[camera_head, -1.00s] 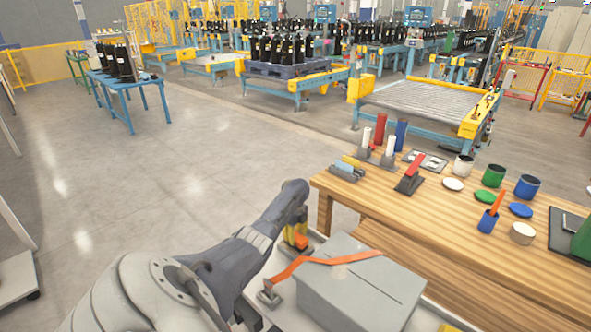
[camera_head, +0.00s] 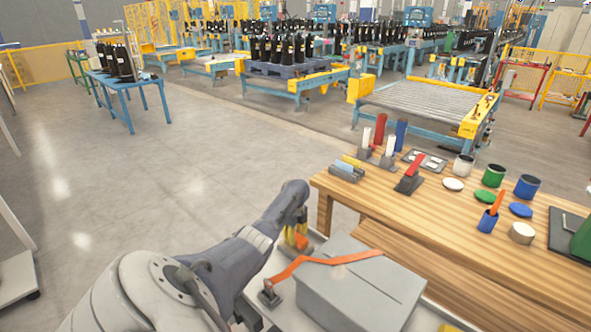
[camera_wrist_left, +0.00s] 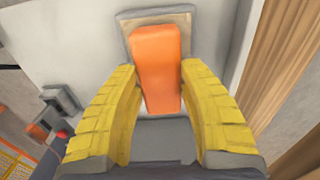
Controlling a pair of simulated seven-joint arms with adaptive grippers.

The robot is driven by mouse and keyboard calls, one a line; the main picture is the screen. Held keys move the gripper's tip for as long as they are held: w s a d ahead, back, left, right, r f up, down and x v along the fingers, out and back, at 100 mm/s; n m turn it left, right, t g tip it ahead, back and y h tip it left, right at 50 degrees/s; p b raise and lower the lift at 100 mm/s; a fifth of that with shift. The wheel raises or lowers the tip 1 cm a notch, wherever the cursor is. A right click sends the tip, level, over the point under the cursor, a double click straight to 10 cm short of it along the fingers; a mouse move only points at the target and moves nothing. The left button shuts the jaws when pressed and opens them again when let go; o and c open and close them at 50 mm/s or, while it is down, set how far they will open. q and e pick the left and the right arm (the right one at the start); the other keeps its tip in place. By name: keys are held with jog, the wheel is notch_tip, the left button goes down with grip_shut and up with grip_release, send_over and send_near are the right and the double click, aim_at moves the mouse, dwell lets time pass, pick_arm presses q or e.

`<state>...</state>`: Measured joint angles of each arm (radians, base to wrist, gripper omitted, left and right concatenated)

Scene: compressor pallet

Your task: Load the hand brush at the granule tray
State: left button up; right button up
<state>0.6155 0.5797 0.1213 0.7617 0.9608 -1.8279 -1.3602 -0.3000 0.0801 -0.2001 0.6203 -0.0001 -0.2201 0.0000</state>
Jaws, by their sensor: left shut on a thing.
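The orange hand brush (camera_wrist_left: 157,68), seen as an orange block, is between the yellow fingers of my left gripper (camera_wrist_left: 158,100), which is shut on it. Under and behind it in the left wrist view is a small grey-rimmed tray with a tan inside, apparently the granule tray (camera_wrist_left: 126,24). The brush overlaps the tray; I cannot tell whether they touch. In the head view my left gripper (camera_head: 298,222) points down over the white surface, with the orange brush (camera_head: 297,240) at its fingertips. The tray is not clear there. My right gripper is not in view.
A grey box (camera_head: 360,290) with an orange strap (camera_head: 325,261) over it stands close right of my left gripper. A wooden table (camera_head: 430,215) with pots, lids and coloured cylinders lies beyond. Open floor (camera_head: 190,150) is at the left.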

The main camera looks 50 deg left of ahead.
aim_at(296, 236)
pick_arm(q)
jog(key=shift+r, duration=3.5)
